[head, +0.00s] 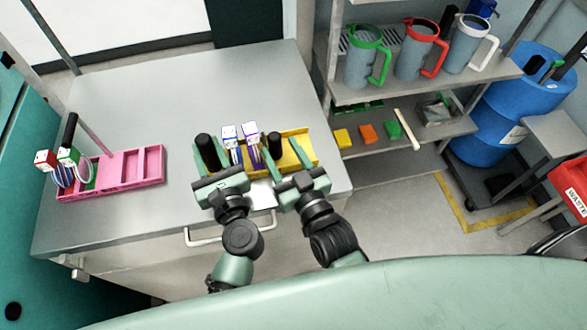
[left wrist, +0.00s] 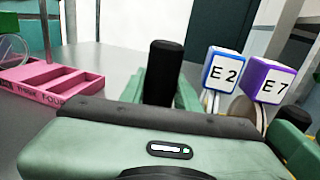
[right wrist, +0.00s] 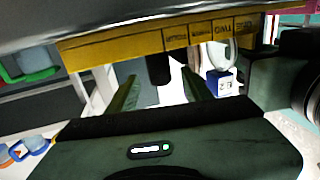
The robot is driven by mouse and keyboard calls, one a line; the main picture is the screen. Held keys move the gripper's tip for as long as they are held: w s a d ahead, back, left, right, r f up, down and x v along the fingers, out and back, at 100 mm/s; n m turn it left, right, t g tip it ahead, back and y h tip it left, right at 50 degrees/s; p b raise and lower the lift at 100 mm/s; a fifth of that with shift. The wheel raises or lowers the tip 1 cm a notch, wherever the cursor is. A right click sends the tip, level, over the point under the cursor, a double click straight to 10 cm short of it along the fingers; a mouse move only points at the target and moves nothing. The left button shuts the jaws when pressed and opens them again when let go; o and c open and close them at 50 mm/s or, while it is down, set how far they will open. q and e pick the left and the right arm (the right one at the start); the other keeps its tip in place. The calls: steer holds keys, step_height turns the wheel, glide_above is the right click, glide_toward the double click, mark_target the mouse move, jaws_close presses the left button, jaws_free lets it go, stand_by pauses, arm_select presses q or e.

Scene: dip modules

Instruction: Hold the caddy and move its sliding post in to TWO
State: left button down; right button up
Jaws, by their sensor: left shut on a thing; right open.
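The yellow caddy (head: 300,153) lies on the grey table near its right front edge. Its printed wall (right wrist: 110,50) shows in the right wrist view, with inverted labels; one appears to read TWO. My left gripper (head: 210,156) is shut on a black upright post (left wrist: 163,72) at the caddy's left end. A second black post (head: 275,142) rises from the caddy further right. My right gripper (head: 281,156) is open, with this post (right wrist: 158,70) between its fingers in the right wrist view. Blue E2 (left wrist: 221,72) and purple E7 (left wrist: 269,80) cubes with cables stand between the posts.
A pink caddy (head: 150,183) with red and green cable cubes stands at the table's left. The table behind the yellow caddy is clear. A shelf (head: 440,80) with several jugs stands to the right, with a blue barrel (head: 520,100) beyond.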

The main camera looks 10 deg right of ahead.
steer(key=v, duration=0.8)
